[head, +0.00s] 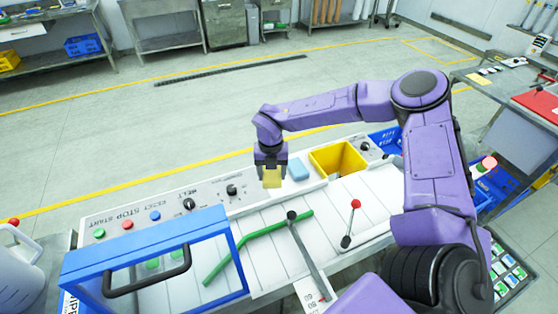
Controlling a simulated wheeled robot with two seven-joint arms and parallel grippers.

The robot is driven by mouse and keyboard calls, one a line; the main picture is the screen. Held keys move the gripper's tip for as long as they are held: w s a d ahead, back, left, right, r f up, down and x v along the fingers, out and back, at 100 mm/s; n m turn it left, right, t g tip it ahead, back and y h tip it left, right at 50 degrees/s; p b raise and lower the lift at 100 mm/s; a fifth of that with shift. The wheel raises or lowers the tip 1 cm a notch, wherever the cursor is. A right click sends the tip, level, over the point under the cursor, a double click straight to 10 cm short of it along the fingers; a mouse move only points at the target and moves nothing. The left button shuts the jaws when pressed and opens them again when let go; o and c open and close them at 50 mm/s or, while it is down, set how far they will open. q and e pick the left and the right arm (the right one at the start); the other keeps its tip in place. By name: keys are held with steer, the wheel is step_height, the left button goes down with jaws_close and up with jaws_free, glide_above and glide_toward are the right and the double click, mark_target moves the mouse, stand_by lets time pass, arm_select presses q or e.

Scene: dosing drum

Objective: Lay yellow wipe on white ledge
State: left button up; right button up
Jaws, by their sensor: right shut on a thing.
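The yellow wipe (272,179) is held in my right gripper (271,170), which points down and is shut on it. The wipe hangs over the white ledge (212,197) that runs along the far side of the machine. I cannot tell whether the wipe touches the ledge. A blue wipe or sponge (298,169) lies just to the right of it. My left gripper is not in view.
A yellow bin (338,160) stands right of the blue piece. Knobs and buttons (155,215) line the panel to the left. A blue frame with a black handle (150,262), a green bar (258,246) and a red-tipped lever (351,222) stand in front.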

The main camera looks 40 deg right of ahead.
steer(key=w+d+f+b, duration=0.1)
steer(key=f, duration=0.1)
steer(key=w+d+f+b, duration=0.1)
steer(key=b, duration=0.1)
steer(key=w+d+f+b, duration=0.1)
steer(key=w+f+b, duration=0.1)
steer(key=shift+w+d+f, duration=0.1)
steer(key=shift+d+f, duration=0.2)
steer(key=w+f+b, duration=0.2)
steer(key=shift+w+d+f, duration=0.15)
steer(key=shift+w+d, duration=0.05)
steer(key=shift+w, duration=0.15)
steer(key=shift+s+d+f+b, duration=0.1)
steer(key=shift+s+f+b, duration=0.1)
steer(key=shift+f, duration=0.35)
steer(key=shift+s+f+b, duration=0.1)
steer(key=shift+f+b, duration=0.1)
steer(key=shift+f, duration=0.35)
steer(key=shift+w+f, duration=0.1)
steer(key=shift+f, duration=0.05)
steer(key=o, duration=1)
steer(key=shift+r, duration=0.5)
step_height(320, 180, up, 12)
steer(key=b, duration=0.3)
steer(key=shift+f+b, duration=0.25)
steer(key=shift+b, duration=0.05)
